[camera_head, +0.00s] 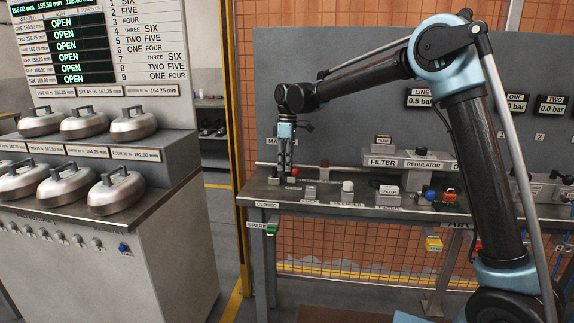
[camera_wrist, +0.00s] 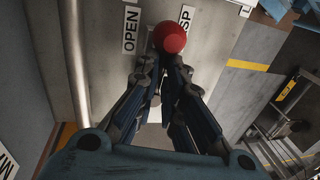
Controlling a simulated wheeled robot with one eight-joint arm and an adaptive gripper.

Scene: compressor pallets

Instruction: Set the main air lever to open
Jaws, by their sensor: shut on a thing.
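The main air lever shows as a red ball knob (camera_head: 294,171) at the left end of the grey bench. The red knob also shows in the wrist view (camera_wrist: 170,37), just beyond my fingertips. My gripper (camera_head: 283,172) points down there, with its fingers (camera_wrist: 160,66) shut on the lever near the knob. The lever's shaft is mostly hidden by the fingers. An OPEN label (camera_wrist: 130,29) lies left of the knob in the wrist view. A CLOSED label (camera_head: 266,204) is on the bench's front edge. A wall label starting "MA" is partly hidden behind my arm.
A horizontal pipe (camera_wrist: 76,60) runs beside the lever. Filter and regulator blocks (camera_head: 418,162) stand to the right on the bench. A cabinet with several metal domes (camera_head: 122,190) stands at left. An orange mesh fence (camera_head: 345,262) is behind.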

